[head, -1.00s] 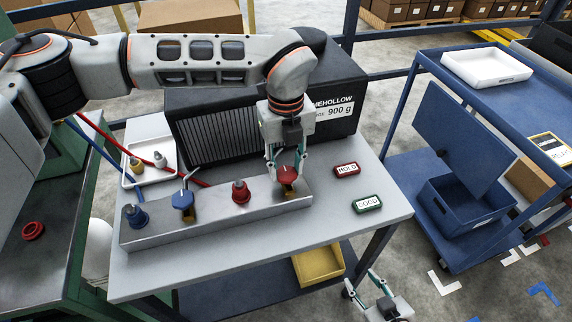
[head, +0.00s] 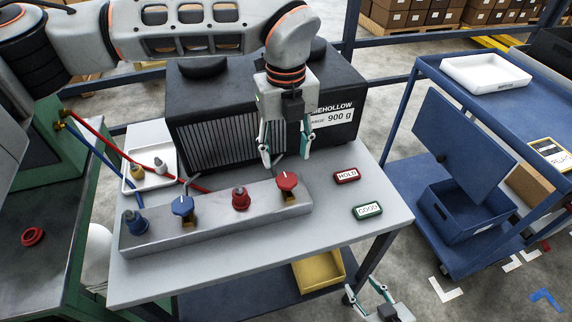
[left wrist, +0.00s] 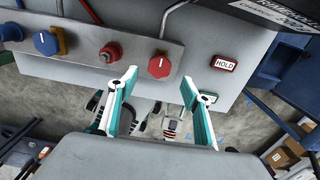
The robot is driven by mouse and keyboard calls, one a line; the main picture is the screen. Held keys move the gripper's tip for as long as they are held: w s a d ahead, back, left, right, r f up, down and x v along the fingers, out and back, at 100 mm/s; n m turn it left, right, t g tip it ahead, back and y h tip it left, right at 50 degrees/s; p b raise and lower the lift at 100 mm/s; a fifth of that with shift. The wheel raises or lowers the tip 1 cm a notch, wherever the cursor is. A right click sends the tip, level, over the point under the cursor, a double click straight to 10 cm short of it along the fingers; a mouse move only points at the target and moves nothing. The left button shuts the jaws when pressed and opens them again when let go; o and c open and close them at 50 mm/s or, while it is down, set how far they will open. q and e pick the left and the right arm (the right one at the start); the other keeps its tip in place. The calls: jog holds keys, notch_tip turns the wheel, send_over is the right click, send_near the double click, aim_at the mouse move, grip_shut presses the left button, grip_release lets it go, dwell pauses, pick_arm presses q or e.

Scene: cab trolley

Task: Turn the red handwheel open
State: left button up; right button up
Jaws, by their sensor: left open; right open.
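The red handwheel (head: 287,181) sits on a brass valve at the right end of the grey manifold block (head: 218,225). A white line marks its face; in the left wrist view the wheel (left wrist: 161,66) shows this line running roughly up and down. My left gripper (head: 287,158) is open and empty, above and behind the wheel in the head view. In the left wrist view its fingers (left wrist: 160,76) stand apart, with the wheel seen between and beyond their tips. My right gripper (head: 363,288) is open and empty, low beyond the table's front edge.
A blue handwheel (head: 182,206), a red fitting (head: 240,198) and a blue fitting (head: 135,221) share the block. HOLD (head: 346,176) and GOOD (head: 367,211) blocks lie right. A black machine (head: 235,115) stands behind, a white tray (head: 128,183) left.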

pick_arm(q)
notch_tip(320, 180, up, 5)
jog(key=shift+r, duration=0.1)
dwell(0.7)
